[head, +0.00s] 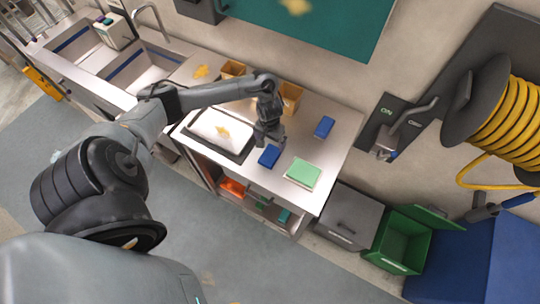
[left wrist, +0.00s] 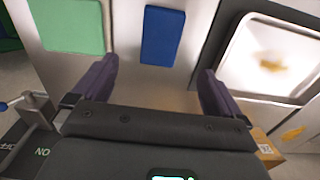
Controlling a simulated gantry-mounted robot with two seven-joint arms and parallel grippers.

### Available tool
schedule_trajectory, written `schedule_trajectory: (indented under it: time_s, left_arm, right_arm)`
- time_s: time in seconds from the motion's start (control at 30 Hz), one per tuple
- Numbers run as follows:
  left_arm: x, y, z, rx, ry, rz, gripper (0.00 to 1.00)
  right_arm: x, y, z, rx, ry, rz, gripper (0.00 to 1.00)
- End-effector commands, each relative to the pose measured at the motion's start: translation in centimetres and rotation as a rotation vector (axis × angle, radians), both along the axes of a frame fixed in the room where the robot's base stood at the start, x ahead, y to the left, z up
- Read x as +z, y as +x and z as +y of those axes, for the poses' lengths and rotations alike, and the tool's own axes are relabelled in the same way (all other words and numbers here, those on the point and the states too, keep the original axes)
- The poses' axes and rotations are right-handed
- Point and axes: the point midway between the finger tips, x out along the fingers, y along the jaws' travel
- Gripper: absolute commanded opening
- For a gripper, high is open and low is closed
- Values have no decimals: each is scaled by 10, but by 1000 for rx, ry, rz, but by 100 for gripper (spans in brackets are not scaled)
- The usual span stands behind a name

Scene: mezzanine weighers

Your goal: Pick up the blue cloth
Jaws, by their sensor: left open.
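A flat blue cloth (head: 269,157) lies on the steel worktop, between a white tray and a light green block. The same blue cloth (left wrist: 162,36) shows in the left wrist view, beyond the fingertips and between their lines. My left gripper (head: 268,138) hangs over the worktop just behind the cloth. In the left wrist view the jaws of the left gripper (left wrist: 157,70) are spread apart with nothing between them. A second blue flat item (head: 324,127) lies farther back to the right; I cannot tell its material. My right gripper is not in view.
The white tray (head: 221,130) on a dark base stands left of the cloth, and the light green block (head: 303,173) lies to its right. Cardboard boxes (head: 291,97) stand behind. The worktop (head: 333,157) has bare patches.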

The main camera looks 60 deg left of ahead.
Motion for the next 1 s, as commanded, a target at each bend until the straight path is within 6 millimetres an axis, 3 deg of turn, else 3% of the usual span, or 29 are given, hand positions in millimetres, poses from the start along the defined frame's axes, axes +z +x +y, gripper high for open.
schedule_trajectory:
  time_s: [0.3,0.57,1.0]
  left_arm:
    - [-40,-2,4,24,-1,13,100]
    - [-54,-2,4,21,0,11,100]
    - [-100,1,2,21,1,10,100]
  right_arm:
    - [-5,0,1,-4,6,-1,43]
    - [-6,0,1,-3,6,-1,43]
    - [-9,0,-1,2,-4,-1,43]
